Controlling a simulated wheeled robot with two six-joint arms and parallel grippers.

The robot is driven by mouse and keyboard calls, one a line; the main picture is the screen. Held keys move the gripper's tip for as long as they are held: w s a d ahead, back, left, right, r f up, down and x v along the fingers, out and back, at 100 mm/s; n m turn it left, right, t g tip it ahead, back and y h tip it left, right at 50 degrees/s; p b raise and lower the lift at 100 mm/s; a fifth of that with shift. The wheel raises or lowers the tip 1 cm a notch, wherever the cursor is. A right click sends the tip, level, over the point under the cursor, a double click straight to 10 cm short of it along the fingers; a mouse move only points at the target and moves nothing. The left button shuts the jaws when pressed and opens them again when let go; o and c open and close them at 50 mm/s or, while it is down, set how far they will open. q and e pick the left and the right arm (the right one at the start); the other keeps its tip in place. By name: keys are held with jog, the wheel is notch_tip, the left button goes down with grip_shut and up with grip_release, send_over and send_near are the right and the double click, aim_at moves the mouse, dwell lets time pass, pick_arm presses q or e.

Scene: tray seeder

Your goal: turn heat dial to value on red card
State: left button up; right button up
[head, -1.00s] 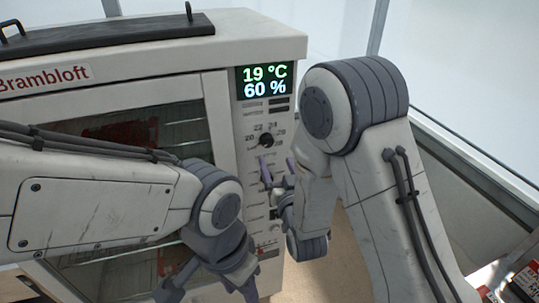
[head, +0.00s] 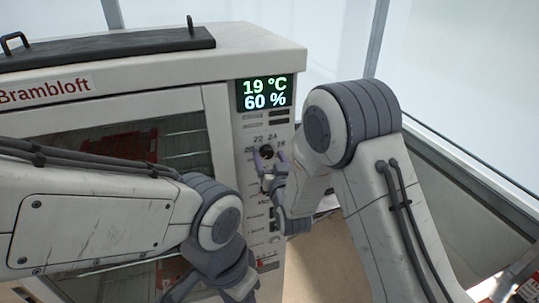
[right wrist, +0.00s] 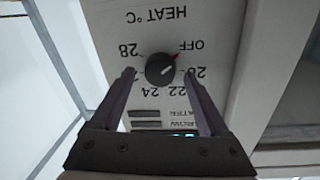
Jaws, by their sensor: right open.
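The heat dial (right wrist: 160,70) is a small dark round knob on the cabinet's white panel, with its red pointer towards OFF. It is labelled HEAT °C, with numbers such as 22, 24 and 28 around it. My right gripper (right wrist: 158,76) is open, with one finger on each side of the dial in the right wrist view; I cannot tell whether they touch it. In the head view the right gripper (head: 268,163) partly covers the dial. My left gripper (head: 213,290) is low in front of the cabinet, fingers apart and partly cut off. I cannot make out a readable red card.
The white cabinet (head: 120,82) has a glass door with racks and a dark red thing behind it. Its display (head: 265,93) reads 19 °C and 60 %. More controls lie below the dial. Red and dark items show at the lower right corner.

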grip_shut()
jog(key=shift+f+m+b, duration=0.2)
jog(key=shift+m+b, duration=0.3)
jog(key=shift+b, duration=0.4)
jog(key=m+b, duration=0.6)
jog(key=b, duration=0.2)
jog(key=shift+d+g+b, duration=0.1)
jog(key=shift+g+b, duration=0.25)
jog(key=shift+g, duration=0.05)
jog(key=shift+r+m+b, duration=0.15)
jog(key=shift+m+b, duration=1.15)
jog(key=shift+b, duration=0.25)
grip_release()
